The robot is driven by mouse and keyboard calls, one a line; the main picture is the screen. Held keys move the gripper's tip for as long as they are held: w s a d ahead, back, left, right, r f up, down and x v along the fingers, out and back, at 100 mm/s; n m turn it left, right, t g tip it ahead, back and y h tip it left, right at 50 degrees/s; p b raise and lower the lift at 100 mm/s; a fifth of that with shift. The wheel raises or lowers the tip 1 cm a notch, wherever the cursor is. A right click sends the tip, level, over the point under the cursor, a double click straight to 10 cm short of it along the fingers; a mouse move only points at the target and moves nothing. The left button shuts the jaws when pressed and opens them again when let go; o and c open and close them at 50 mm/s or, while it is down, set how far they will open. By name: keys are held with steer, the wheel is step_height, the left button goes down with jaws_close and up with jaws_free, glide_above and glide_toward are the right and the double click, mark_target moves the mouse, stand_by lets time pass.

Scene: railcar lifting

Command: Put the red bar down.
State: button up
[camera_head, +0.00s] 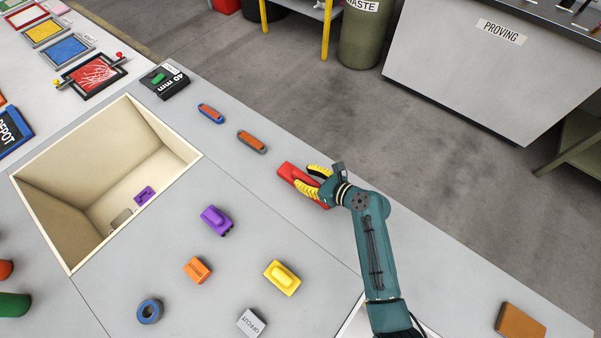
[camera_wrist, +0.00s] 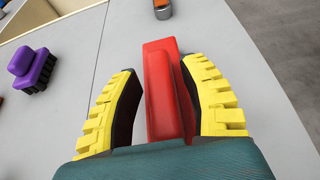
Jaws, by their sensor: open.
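The red bar (camera_head: 289,173) lies on the grey table top near the table's far right edge in the head view. In the wrist view the red bar (camera_wrist: 161,85) runs lengthwise between the two yellow fingers of my gripper (camera_wrist: 163,95). A gap shows between the left finger and the bar; the right finger is close beside it, and I cannot tell if they touch. My gripper (camera_head: 318,183) is open around the near part of the bar, low over the table. The bar's near end is partly hidden by my gripper.
A deep open bin (camera_head: 186,164) is sunk at left. Table around the bar is clear.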

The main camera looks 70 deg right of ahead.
steer(key=p+v, duration=0.2)
steer(key=v, duration=0.7)
steer(key=shift+s+a+r, duration=0.1)
steer(key=shift+s, duration=0.2)
steer(key=w+a+r+n+t, duration=0.1)
steer(key=w+a+r+n, duration=0.3)
steer(key=w+r+n, duration=0.6)
steer(key=w+a+r+n+t, duration=0.1)
steer(key=w+a+r+n, duration=0.2)
steer(key=w+r+n, duration=0.7)
steer(key=s+a+r+n+t+y, duration=0.1)
steer(key=a+r+n+t, duration=0.2)
steer(key=a+r+n, duration=0.6)
steer(key=s+a+r+n+t+y, duration=0.1)
steer(key=a+r+n+t, duration=0.3)
steer(key=a+r+n, duration=0.5)
steer(key=s+a+r, duration=0.1)
steer(key=a+r, duration=0.3)
steer(key=r, duration=0.7)
steer(key=shift+a+r+n+y, duration=0.25)
steer(key=shift+a+n+y, duration=0.05)
steer(key=shift+y, duration=0.1)
steer(key=shift+s, duration=0.15)
